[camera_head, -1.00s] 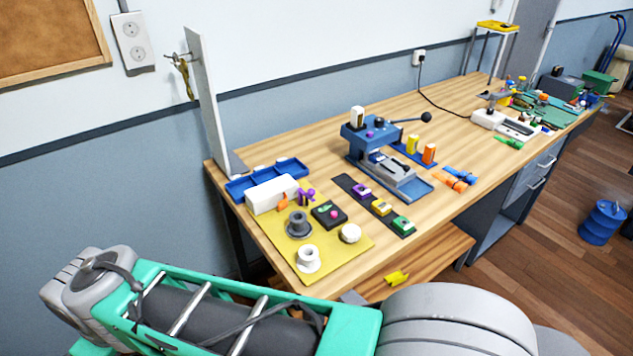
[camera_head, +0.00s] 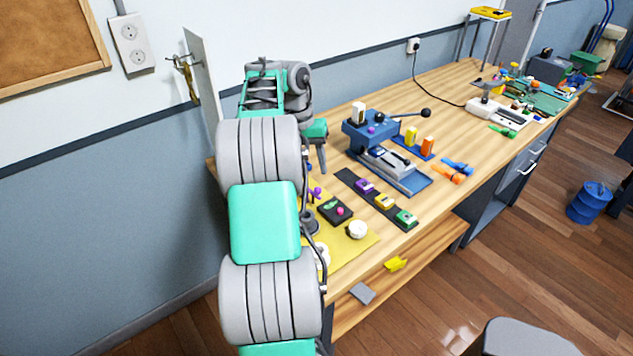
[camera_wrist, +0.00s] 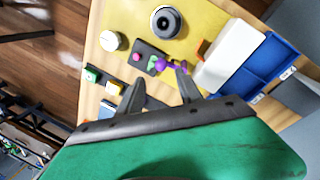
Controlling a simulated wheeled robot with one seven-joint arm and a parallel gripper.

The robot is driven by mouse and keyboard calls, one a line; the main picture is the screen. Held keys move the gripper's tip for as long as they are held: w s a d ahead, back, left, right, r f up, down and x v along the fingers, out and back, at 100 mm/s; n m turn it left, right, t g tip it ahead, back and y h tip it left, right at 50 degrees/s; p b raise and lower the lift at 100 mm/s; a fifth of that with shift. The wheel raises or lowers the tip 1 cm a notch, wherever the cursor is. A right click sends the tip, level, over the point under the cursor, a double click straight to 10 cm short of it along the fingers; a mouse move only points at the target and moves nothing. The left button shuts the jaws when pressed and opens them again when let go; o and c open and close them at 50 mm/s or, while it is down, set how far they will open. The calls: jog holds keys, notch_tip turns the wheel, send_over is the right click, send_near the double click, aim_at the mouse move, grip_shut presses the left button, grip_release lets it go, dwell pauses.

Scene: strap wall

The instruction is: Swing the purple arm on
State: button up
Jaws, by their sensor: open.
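Two purple things show, and I cannot tell for sure which is the purple arm. A purple knobbed piece (camera_head: 315,194) is on the yellow mat beside a black box (camera_head: 336,211) with pink and green parts. It also shows in the wrist view (camera_wrist: 161,66), between and just beyond my fingertips. A purple-topped block (camera_head: 364,186) sits on a dark strip with a yellow block (camera_head: 384,202) and a green block (camera_head: 405,218). My gripper (camera_wrist: 160,76) is open and empty. In the head view one finger (camera_head: 322,160) points down above the mat; the other is hidden.
A blue press (camera_head: 372,130) with a black-knobbed lever stands behind the strip. In the wrist view a white block (camera_wrist: 228,60) and blue tray (camera_wrist: 272,62) lie right of my fingers. A grey spool (camera_wrist: 165,22) and white knob (camera_wrist: 112,40) stand on the yellow mat (camera_wrist: 205,18).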

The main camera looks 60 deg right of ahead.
aim_at(317, 188)
jog(key=f, duration=0.2)
jog(key=f+b, duration=0.1)
jog(key=f, duration=0.1)
jog(key=s+f+b, duration=0.1)
jog(key=f, duration=0.2)
jog(key=shift+s+d, duration=0.1)
grip_shut()
dwell(0.3)
